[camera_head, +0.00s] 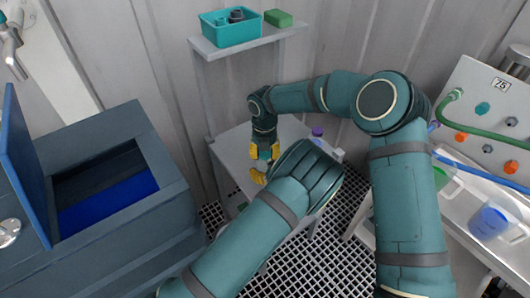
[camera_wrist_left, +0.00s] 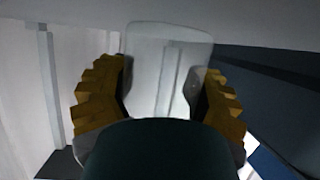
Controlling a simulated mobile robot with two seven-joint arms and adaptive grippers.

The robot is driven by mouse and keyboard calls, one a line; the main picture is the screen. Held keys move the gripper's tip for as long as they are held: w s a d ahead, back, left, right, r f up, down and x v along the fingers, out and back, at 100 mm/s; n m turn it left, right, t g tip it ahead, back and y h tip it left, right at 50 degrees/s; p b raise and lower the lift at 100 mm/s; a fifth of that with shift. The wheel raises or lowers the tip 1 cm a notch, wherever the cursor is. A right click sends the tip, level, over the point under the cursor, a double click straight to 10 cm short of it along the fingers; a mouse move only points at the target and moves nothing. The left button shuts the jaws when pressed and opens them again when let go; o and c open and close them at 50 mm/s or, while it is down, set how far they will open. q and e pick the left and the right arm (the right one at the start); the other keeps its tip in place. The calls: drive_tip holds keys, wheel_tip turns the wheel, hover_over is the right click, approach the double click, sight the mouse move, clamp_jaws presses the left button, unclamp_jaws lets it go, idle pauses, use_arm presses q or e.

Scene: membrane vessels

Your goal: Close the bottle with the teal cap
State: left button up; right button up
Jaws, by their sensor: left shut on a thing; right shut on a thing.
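My right gripper (camera_head: 264,153) points down over the grey stand, its yellow fingers shut on a small teal piece that looks like the teal cap (camera_head: 264,155); the fingers cover most of it. My left gripper (camera_head: 258,176) is just below it in the head view, with a yellow finger showing past my left arm. In the left wrist view its fingers (camera_wrist_left: 160,95) are shut on a clear, see-through body, which looks like the bottle (camera_wrist_left: 165,60). The bottle cannot be made out in the head view. Whether cap and bottle touch cannot be told.
A bottle with a purple cap (camera_head: 317,133) stands on the grey stand (camera_head: 230,150), right of the grippers. A shelf above holds a teal bin (camera_head: 230,33) and a green block (camera_head: 278,18). A dark open tub (camera_head: 140,130) is at left; a sink bench (camera_head: 480,190) is at right.

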drive_tip(key=shift+f, duration=0.5)
